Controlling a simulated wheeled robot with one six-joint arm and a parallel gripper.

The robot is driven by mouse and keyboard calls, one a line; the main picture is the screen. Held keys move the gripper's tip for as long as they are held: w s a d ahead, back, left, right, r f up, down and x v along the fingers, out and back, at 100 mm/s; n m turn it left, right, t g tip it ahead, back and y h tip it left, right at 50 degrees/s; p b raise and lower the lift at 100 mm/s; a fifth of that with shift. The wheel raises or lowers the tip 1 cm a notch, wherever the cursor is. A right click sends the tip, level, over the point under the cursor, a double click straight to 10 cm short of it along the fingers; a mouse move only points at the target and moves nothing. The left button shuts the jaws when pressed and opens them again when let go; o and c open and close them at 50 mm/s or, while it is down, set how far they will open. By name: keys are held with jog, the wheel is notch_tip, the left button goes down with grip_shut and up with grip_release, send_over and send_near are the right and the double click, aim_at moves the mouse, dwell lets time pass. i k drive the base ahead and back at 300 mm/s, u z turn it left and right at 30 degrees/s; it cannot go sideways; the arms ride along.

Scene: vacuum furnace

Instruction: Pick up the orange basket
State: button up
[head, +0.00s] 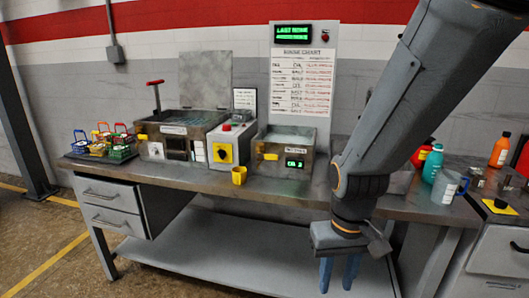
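The orange basket (100,144) stands among several small baskets at the left end of the workbench. Its orange handle rises at the back of the group, and other baskets partly hide its body. A blue-handled basket (82,146) is left of it, and red- and green-handled baskets (121,150) are to its right. My gripper (337,285) hangs fingers down in front of the bench, far to the right of the baskets. Its two blue fingers are apart with nothing visible between them.
The workbench (290,191) carries an open-lidded bath (176,130), a grey control box (226,143), a second bath with a green display (283,155) and a yellow cup (239,175). Floor is clear at front left.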

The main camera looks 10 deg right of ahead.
aim_at(100, 138)
jog(key=k, duration=0.55)
jog(key=u, duration=0.45)
jog(key=i, duration=1.25)
jog(key=u, duration=1.15)
jog(key=k, duration=0.55)
jog(key=u, duration=0.9)
jog(key=i, duration=0.6)
jog(key=u, duration=0.1)
